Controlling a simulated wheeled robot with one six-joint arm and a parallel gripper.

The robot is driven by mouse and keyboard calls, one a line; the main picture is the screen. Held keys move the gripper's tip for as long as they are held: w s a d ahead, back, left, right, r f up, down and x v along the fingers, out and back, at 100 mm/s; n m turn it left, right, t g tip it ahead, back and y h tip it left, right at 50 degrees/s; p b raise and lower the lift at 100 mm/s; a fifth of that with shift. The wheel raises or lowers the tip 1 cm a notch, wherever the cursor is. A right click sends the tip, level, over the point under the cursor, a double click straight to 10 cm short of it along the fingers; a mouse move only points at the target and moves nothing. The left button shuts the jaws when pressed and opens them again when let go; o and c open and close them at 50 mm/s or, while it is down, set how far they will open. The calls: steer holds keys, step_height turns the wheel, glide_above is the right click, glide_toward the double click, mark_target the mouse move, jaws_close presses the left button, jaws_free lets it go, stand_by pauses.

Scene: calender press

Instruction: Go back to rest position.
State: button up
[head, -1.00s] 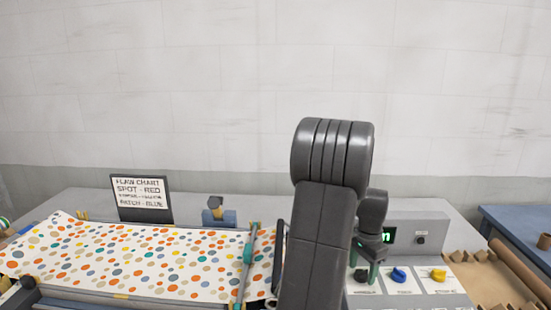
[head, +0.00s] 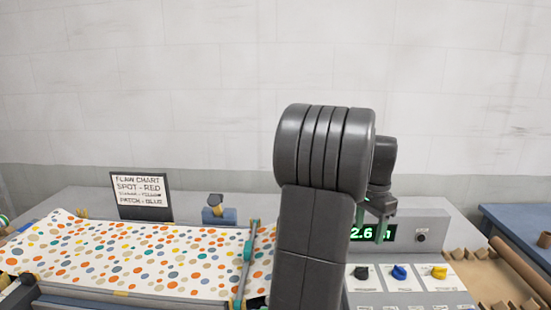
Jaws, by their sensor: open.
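My gripper (head: 376,222) shows partly behind my grey arm, in front of the control box (head: 421,222) on the right. Its green-tinted fingers are open, and I see nothing between them. They hang above the panel of knobs and cover part of the green display (head: 359,233), which reads about "2.6" with the rest blocked. Below on the panel are a black knob (head: 361,272), a blue knob (head: 399,272) and a yellow knob (head: 438,272). The gripper is apart from these knobs.
A dotted sheet (head: 130,258) spreads over the press at left, with a green-ended bar (head: 246,262) across its right end. A flaw chart sign (head: 141,197) stands behind it. A brown roll (head: 519,269) lies at right beside a blue table (head: 525,228). The space above is clear.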

mark_target(362, 268)
step_height(362, 268, down, 12)
steer(key=shift+f+p, duration=0.25)
steer(key=shift+p, duration=0.25)
steer(key=shift+w+f, duration=0.1)
steer(key=shift+f, duration=0.05)
steer(key=n, duration=0.6)
steer(key=n+p, duration=0.1)
steer(key=n, duration=0.4)
steer(key=shift+n, duration=0.3)
steer(key=shift+r+n, duration=0.3)
step_height(362, 268, up, 7)
steer(key=shift+f+b, duration=0.1)
steer(key=shift+b, duration=0.3)
